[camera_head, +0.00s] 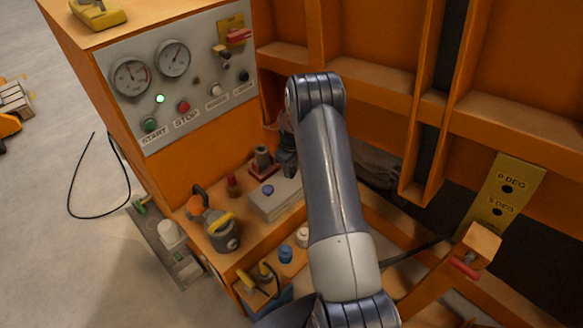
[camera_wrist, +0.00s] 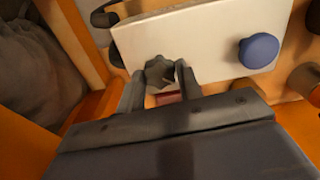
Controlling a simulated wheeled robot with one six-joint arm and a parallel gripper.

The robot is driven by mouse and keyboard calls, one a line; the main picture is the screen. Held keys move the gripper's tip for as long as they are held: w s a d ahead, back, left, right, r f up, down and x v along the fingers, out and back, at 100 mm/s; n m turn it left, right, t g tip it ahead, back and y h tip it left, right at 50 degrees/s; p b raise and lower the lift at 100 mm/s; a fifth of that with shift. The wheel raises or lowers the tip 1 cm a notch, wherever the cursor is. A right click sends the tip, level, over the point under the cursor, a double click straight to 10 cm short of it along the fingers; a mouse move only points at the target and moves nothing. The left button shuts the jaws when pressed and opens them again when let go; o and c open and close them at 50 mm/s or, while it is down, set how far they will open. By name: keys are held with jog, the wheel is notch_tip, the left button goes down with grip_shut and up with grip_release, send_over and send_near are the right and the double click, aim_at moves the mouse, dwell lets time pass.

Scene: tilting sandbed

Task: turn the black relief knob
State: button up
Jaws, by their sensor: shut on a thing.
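The black relief knob (camera_wrist: 158,69) is a dark, lobed knob at the edge of a pale grey block (camera_wrist: 200,35), seen in the wrist view. My gripper (camera_wrist: 160,82) is shut on it, with one finger on each side. In the head view my gripper (camera_head: 288,163) reaches down to the far end of the same block (camera_head: 278,203). The knob is hidden there behind my gripper and arm. A blue knob (camera_wrist: 258,50) stands on the block, apart from the fingers; it also shows in the head view (camera_head: 268,190).
The orange control cabinet with gauges and a panel (camera_head: 180,75) rises behind at the left. A red-based fitting (camera_head: 262,160) stands close left of my gripper. An orange ribbed wall (camera_head: 380,80) is at the right. A yellow-handled valve (camera_head: 222,230) stands at the shelf's front.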

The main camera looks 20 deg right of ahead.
aim_at(292, 170)
jog(key=shift+f+m+b, duration=0.3)
jog(key=shift+m+b, duration=0.5)
jog(key=shift+b, duration=0.65)
jog(key=shift+m+b, duration=0.9)
jog(key=shift+m, duration=0.1)
jog(key=shift+r+m+b, duration=0.3)
jog(key=shift+m, duration=0.4)
jog(key=o, duration=1)
notch_tip(292, 170, up, 11)
jog(key=shift+f, duration=0.1)
